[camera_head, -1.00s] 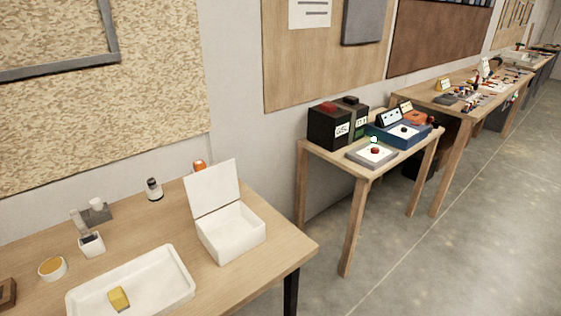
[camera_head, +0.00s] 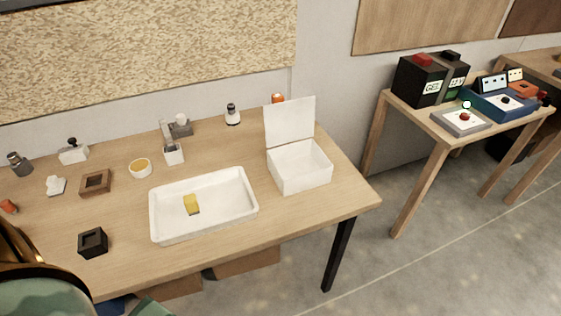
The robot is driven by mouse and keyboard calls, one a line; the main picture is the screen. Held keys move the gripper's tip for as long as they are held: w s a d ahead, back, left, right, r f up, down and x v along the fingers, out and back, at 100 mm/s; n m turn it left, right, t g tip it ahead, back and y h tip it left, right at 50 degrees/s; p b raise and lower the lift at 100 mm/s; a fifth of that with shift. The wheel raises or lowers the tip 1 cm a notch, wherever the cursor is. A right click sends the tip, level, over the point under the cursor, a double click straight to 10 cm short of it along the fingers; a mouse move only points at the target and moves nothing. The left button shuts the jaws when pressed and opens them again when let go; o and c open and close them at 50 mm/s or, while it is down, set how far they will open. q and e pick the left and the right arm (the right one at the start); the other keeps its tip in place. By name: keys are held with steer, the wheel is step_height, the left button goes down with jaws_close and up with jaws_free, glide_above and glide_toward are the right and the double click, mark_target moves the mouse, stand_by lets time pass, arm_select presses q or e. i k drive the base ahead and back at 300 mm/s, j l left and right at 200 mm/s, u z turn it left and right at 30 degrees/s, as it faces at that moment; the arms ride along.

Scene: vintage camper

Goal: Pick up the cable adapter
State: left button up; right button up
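I cannot tell for sure which item is the cable adapter. A small yellow piece with a dark grey end (camera_head: 191,204) lies in the shallow white tray (camera_head: 243,181) on the wooden table. A small black square piece with a hollow top (camera_head: 93,243) sits on the table near its front left. Neither of my grippers is in view, and nothing is seen being held.
An open white box (camera_head: 300,168) with its lid raised stands right of the tray on the wooden table (camera_head: 290,212). A brown square frame (camera_head: 96,183), a yellow-filled cup (camera_head: 140,168) and small bottles stand behind. A green and brown shape covers the lower left corner.

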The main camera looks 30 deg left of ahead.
mark_target(94, 243)
steer(key=u, duration=2.55)
